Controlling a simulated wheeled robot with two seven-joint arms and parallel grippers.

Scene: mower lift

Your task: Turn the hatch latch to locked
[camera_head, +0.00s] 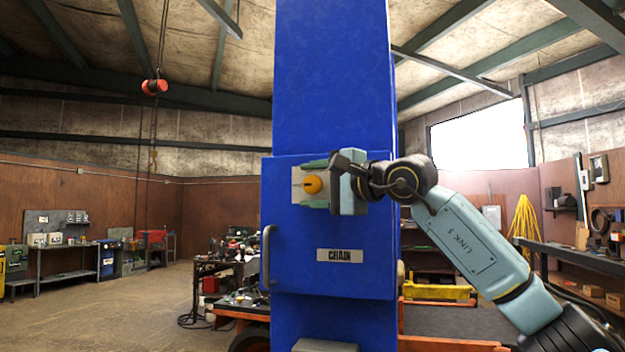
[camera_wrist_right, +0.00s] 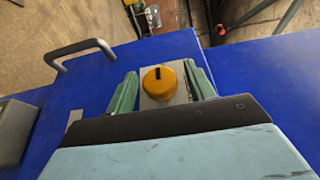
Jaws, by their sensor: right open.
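The hatch latch (camera_head: 313,185) is a round orange-yellow knob with a black mark, set on a light plate on the blue hatch (camera_head: 330,225). In the right wrist view the knob (camera_wrist_right: 159,82) sits between the two green fingers, with a dark mark on its upper rim. My right gripper (camera_head: 308,184) is open, with one finger above and one below the knob. In the wrist view gaps show between the fingers and the knob. My left gripper is not in view.
A grey handle (camera_head: 267,258) stands out at the hatch's left edge, and it also shows in the wrist view (camera_wrist_right: 84,54). A label reading CHAIN (camera_head: 340,255) is below the latch.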

